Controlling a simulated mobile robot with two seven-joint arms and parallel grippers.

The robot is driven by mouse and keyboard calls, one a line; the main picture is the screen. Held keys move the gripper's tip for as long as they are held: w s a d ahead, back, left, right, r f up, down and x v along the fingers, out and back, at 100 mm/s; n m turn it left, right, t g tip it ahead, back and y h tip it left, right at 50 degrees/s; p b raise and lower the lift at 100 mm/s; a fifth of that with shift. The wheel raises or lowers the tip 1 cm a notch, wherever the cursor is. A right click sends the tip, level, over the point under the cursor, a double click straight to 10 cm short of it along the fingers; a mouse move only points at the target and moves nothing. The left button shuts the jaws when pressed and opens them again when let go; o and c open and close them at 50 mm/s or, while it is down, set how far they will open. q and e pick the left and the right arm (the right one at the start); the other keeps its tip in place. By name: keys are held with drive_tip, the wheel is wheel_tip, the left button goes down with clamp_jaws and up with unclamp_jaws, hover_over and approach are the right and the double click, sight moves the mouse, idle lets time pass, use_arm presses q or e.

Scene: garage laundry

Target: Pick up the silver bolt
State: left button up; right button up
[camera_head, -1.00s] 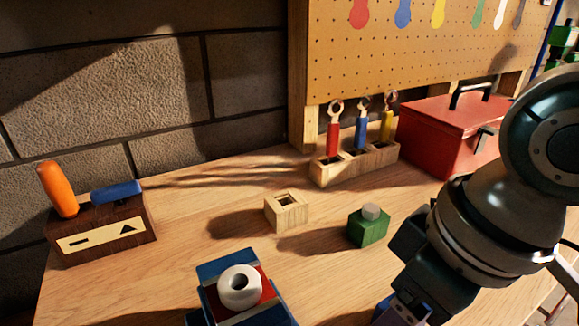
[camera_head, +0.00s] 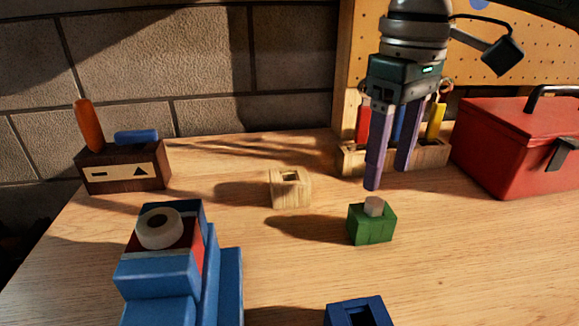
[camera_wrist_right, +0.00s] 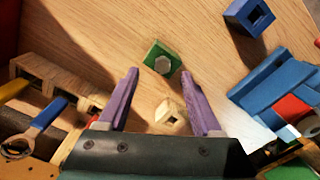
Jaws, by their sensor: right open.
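The silver bolt (camera_head: 374,205) stands upright in a green block (camera_head: 371,226) on the wooden bench, right of centre in the head view. Only its pale head shows. In the right wrist view the bolt's hexagonal head (camera_wrist_right: 162,65) sits on top of the green block (camera_wrist_right: 152,51). My right gripper (camera_head: 388,178) is open and empty, pointing down, with its purple fingers apart above the bolt. In the wrist view the bolt lies between and just beyond the fingertips (camera_wrist_right: 160,75). My left gripper is not in view.
A wooden block with a square hole (camera_head: 290,190) stands left of the green block. Behind my fingers is a wooden tool rack (camera_head: 352,160) with wrenches. A red toolbox (camera_head: 515,150) stands right. A blue vise-like thing (camera_head: 160,275) and a blue hollow block (camera_head: 345,312) are in front.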

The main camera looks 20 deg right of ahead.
sight(378, 202)
drive_tip(key=f, duration=0.5)
drive_tip(key=shift+a, duration=0.25)
clamp_jaws()
idle(0.4)
